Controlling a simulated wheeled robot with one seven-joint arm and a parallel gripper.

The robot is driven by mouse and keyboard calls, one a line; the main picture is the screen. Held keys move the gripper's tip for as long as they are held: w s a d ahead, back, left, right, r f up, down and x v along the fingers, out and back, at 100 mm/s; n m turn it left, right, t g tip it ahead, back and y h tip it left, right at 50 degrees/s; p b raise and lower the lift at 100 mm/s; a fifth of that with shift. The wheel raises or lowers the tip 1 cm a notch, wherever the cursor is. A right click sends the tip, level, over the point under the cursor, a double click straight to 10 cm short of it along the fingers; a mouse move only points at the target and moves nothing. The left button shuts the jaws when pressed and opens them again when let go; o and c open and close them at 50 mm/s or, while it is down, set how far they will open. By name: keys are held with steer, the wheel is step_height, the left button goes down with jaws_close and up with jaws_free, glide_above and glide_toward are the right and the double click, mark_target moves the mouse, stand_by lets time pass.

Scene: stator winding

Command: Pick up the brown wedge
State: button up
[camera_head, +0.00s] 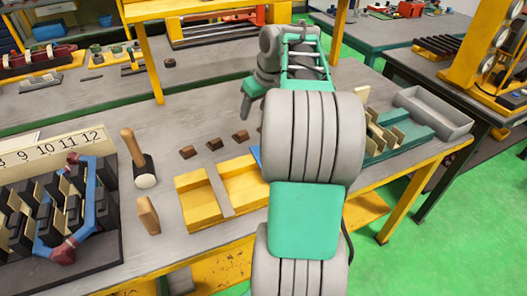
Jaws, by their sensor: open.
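Small dark brown wedges lie in a slanting row on the grey workbench: a left one (188,152), a middle one (214,144) and a right one (241,136). Which of them the task means I cannot tell. My gripper (247,104) is open, left of my arm, pointing down above the bench behind the right wedge. It looks empty and apart from the wedges. My arm hides the bench to the right of the row.
In front of the wedges is a yellow tray (198,203). To the left are a mallet (131,147), a tan wooden block (148,214) and a numbered rack (58,150). A green slotted holder (405,138) and grey bin (436,112) stand right. A yellow frame post (147,55) rises behind.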

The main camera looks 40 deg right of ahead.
steer(key=d+f, duration=0.2)
steer(key=f, duration=0.1)
steer(key=w+d+f+b, duration=0.1)
steer(key=d+f, duration=0.1)
steer(key=f, duration=0.1)
steer(key=w+d+f, duration=0.1)
steer(key=d+f, duration=0.1)
steer(key=f, duration=0.2)
steer(key=shift+d+f, duration=0.1)
steer(key=shift+d, duration=0.1)
steer(key=shift+c, duration=0.4)
jaws_close()
